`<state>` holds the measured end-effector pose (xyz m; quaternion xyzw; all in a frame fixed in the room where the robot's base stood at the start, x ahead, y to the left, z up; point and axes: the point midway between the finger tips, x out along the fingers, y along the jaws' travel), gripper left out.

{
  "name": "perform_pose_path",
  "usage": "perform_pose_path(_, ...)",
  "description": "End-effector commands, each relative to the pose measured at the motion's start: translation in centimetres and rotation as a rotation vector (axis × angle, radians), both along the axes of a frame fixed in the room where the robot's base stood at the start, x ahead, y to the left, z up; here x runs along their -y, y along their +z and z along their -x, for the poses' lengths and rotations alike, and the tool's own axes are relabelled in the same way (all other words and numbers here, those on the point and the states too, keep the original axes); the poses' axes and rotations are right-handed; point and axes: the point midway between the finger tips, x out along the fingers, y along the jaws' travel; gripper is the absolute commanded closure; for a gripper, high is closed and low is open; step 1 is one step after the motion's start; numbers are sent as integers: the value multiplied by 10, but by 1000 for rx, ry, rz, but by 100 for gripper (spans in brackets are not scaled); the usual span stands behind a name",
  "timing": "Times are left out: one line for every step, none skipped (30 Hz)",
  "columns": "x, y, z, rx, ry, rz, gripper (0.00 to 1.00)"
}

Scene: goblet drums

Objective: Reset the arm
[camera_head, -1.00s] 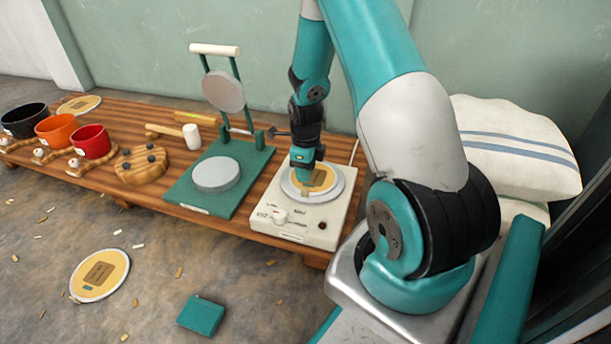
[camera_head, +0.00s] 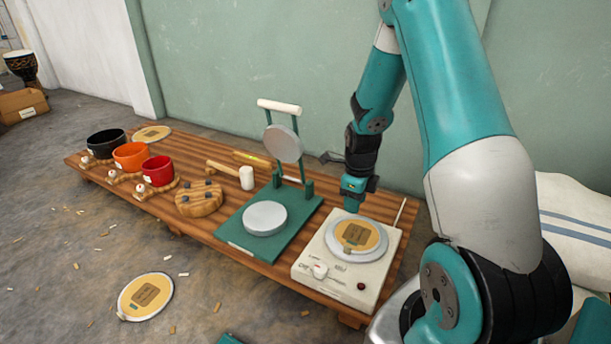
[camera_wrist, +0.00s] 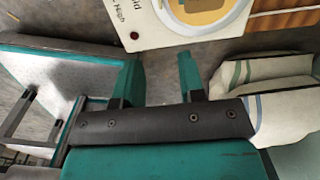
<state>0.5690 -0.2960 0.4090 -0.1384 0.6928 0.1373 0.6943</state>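My gripper (camera_head: 352,203) hangs from the teal and white arm, fingers down, just above and behind the white hot plate (camera_head: 330,279). In the wrist view its two teal fingers (camera_wrist: 158,66) stand apart with nothing between them, so it is open. A yellow disc with a brown label (camera_head: 357,235) lies on the round top of the hot plate, clear of the gripper. In the wrist view the hot plate (camera_wrist: 140,22) and part of the disc (camera_wrist: 202,10) show at the top, beyond the fingertips.
A green press (camera_head: 238,236) with a raised round plate stands left of the hot plate on the slatted wooden platform (camera_head: 225,205). A mallet (camera_head: 246,178), a wooden block (camera_head: 200,200) and several pots (camera_head: 131,156) are farther left. Another disc (camera_head: 146,297) lies on the floor. White cushions (camera_head: 575,215) are at right.

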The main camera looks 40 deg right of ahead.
Motion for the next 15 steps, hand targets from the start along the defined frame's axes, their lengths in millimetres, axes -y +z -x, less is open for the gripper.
perform_pose_path(0, 0, 0, 0, 0, 0, 63)
perform_pose_path(0, 0, 0, 0, 0, 0, 63)
perform_pose_path(0, 0, 0, 0, 0, 0, 63)
perform_pose_path(0, 0, 0, 0, 0, 0, 63)
perform_pose_path(0, 0, 0, 0, 0, 0, 63)
perform_pose_path(-1, 1, 0, 1, 6, 0, 63)
perform_pose_path(-3, 3, -1, 3, 19, -1, 63)
perform_pose_path(-6, 8, -3, 6, 42, -3, 63)
perform_pose_path(-12, 15, -5, 13, 93, -6, 63)
perform_pose_path(-20, 24, -8, 21, 149, -11, 63)
perform_pose_path(-30, 34, -10, 31, 220, -17, 63)
perform_pose_path(-46, 51, -14, 47, 341, -24, 63)
perform_pose_path(-61, 65, -16, 61, 447, -32, 63)
perform_pose_path(-76, 80, -18, 77, 565, -38, 63)
perform_pose_path(-100, 102, -17, 101, 741, -47, 63)
